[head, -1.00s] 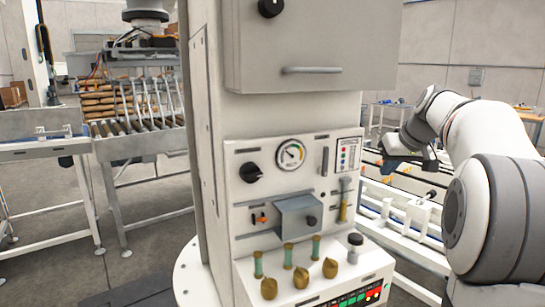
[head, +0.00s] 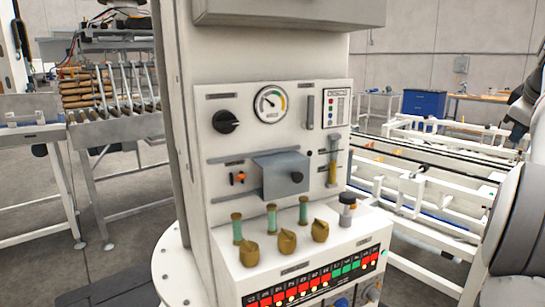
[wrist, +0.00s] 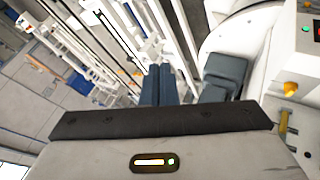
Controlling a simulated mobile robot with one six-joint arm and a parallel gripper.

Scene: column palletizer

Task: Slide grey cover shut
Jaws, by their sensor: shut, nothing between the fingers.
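The grey cover (head: 281,174) is a small box with a dark round knob (head: 297,177) on its front. It sits between two slim horizontal rails on the white column panel (head: 215,195). An orange switch (head: 238,178) is exposed just left of the cover. My gripper shows in the wrist view as two dark blue fingers (wrist: 158,72) side by side, shut and empty. It is apart from the panel, whose edge shows at the right of that view. The cover is not clear in the wrist view, and the gripper is out of the head view.
Around the cover are a dark rotary knob (head: 226,121), a gauge (head: 270,104), and a yellow-based sight tube (head: 332,168). Brass valves (head: 286,242) stand on the ledge below. White conveyor frames (head: 430,185) lie to the right. A blue cabinet (head: 424,104) stands behind.

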